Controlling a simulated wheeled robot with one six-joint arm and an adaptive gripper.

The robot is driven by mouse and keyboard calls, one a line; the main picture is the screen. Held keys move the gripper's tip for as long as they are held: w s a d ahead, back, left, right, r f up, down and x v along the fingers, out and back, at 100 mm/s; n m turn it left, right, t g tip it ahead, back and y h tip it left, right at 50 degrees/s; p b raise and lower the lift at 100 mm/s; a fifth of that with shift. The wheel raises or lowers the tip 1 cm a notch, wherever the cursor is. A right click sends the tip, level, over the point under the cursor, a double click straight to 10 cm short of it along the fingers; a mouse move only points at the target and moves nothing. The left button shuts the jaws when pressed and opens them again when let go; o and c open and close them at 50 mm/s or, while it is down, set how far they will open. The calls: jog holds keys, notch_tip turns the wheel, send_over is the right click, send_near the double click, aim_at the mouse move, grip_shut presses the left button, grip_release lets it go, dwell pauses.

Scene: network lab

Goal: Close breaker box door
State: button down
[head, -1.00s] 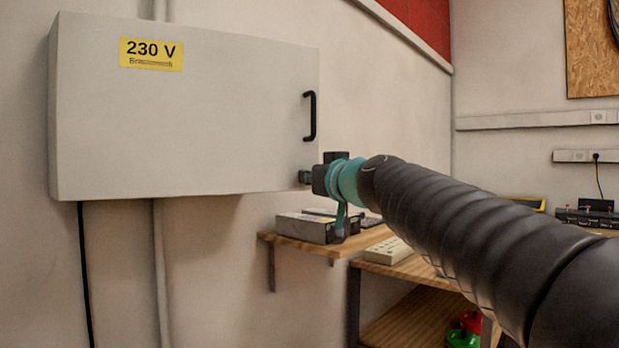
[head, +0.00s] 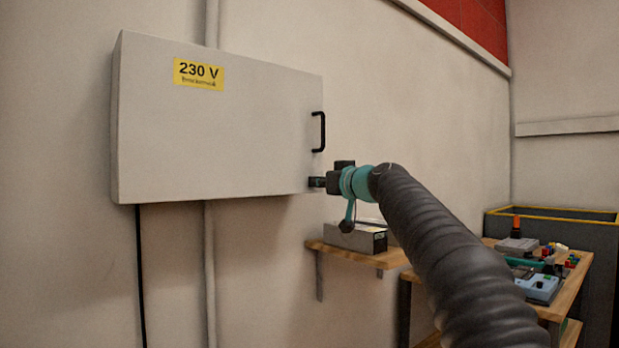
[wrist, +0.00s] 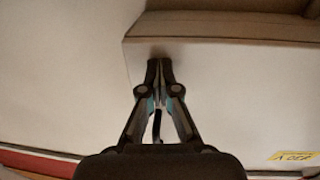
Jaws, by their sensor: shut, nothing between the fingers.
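The breaker box door (head: 215,140) is a pale grey panel with a yellow 230 V label (head: 198,74) at upper left and a black handle (head: 318,131) near its right edge. My gripper (head: 314,182) is shut and empty, its fingertips at the door's lower right corner, below the handle. The wrist view is upside down to the box and shows the closed fingertips (wrist: 160,64) together over the door face (wrist: 230,100) near that corner. The door lies close to the wall; I cannot tell whether a gap remains behind it.
A small wooden shelf (head: 345,251) holds a grey device (head: 356,238) below the gripper. A cluttered bench (head: 565,300) stands at lower right. A black cable (head: 140,280) and a pale pipe (head: 209,270) run down the wall below the box.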

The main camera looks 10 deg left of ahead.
jog(key=shift+w+r, duration=0.25)
jog(key=shift+r, duration=0.05)
jog(key=w+d+b+v, duration=0.1)
jog(key=b+v, duration=0.5)
jog(key=v, duration=0.8)
jog(key=shift+b, duration=0.3)
